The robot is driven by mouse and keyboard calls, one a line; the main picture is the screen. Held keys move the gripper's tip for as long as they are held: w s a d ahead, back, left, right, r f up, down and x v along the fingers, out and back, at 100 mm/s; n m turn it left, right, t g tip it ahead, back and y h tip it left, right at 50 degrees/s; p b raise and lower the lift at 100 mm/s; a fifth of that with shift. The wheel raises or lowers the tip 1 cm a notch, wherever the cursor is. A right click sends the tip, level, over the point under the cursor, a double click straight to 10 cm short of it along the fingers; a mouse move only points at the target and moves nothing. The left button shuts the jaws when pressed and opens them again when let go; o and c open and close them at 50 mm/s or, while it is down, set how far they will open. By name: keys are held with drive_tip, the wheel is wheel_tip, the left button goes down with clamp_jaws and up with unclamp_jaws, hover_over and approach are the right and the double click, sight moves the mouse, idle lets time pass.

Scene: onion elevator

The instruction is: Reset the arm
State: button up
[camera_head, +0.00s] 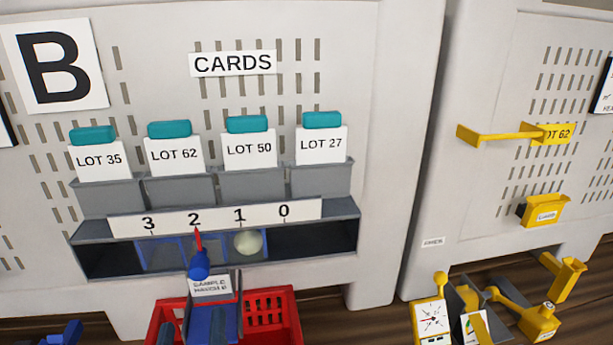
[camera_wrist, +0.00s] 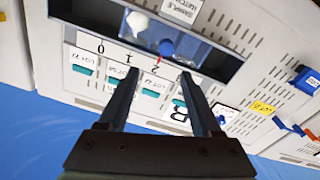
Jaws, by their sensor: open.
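My gripper (camera_wrist: 157,76) is in the wrist view, with its two dark fingers spread apart and nothing between them. That view shows the card panel upside down beyond the fingers. A shelf (camera_head: 215,217) numbered 3, 2, 1, 0 runs below the cards. A pale round onion (camera_head: 248,242) lies in the compartment under 1; it also shows in the wrist view (camera_wrist: 137,24). A blue piece with a red pointer (camera_head: 199,265) stands in front of number 2, and shows in the wrist view (camera_wrist: 166,46).
Four grey pockets hold cards, LOT 35 (camera_head: 98,160), LOT 62 (camera_head: 174,155), LOT 50 (camera_head: 249,149) and LOT 27 (camera_head: 321,145). A red crate (camera_head: 272,315) stands below. Yellow fixtures (camera_head: 545,209) and a dial (camera_head: 431,317) are at right. Wooden floor shows between panels.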

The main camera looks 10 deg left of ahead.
drive_tip(key=d+r+m+t+h+b, duration=0.2)
drive_tip(key=d+r, duration=0.5)
drive_tip(key=r, duration=0.7)
drive_tip(key=d+r+m+t+h+b, duration=0.2)
drive_tip(key=d+r+m+t+b, duration=0.2)
drive_tip(key=r, duration=0.9)
drive_tip(key=d+t, duration=0.3)
drive_tip(key=d, duration=0.1)
drive_tip(key=shift+d+r+t+h, duration=0.2)
drive_tip(key=shift+r+t+h, duration=0.1)
drive_tip(key=shift+r+h, duration=0.1)
drive_tip(key=shift+f, duration=0.1)
